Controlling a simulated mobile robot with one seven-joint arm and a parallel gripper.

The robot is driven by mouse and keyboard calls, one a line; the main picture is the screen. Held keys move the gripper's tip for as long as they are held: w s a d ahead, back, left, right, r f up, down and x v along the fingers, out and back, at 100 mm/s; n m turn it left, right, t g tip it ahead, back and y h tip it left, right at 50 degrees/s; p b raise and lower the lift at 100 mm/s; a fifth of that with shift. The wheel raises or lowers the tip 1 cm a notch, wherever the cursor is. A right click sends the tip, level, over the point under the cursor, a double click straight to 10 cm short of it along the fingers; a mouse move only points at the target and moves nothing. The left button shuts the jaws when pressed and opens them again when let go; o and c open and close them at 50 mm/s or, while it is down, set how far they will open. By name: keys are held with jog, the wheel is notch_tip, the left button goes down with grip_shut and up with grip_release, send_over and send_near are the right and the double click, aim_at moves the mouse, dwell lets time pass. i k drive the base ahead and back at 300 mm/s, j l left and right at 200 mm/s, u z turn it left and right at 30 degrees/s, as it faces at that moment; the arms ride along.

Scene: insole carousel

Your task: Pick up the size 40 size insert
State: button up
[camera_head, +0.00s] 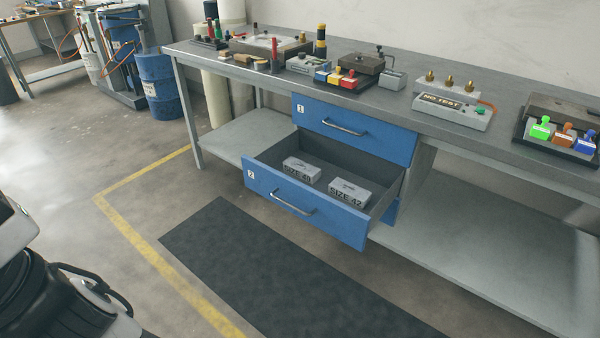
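A grey block (301,169) lies at the left in the open lower drawer (305,214). Its front label seems to read SIZE 40, though the last digit is small and hard to make out. A second grey block (349,193), labelled SIZE 42, lies to its right and nearer the drawer front. The two blocks are apart, and each has a small raised part on top. The lower drawer is blue, marked 2, and pulled well out. My gripper is not in view; only part of my own body shows at the lower left edge.
The upper blue drawer (353,131), marked 1, is shut above the open one. The grey workbench (400,98) carries tools, stamps and a NO TEST device (453,110). A dark mat (290,270) lies on the clear floor in front. A blue barrel (160,88) stands back left.

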aim_at(300, 169)
jog(key=i+j+z, duration=0.2)
jog(key=i, duration=0.25)
jog(key=i+j+z, duration=0.2)
jog(key=i, duration=0.25)
jog(key=i+j, duration=0.1)
jog(key=i, duration=0.3)
jog(key=i+j+z, duration=0.15)
jog(key=i, duration=0.25)
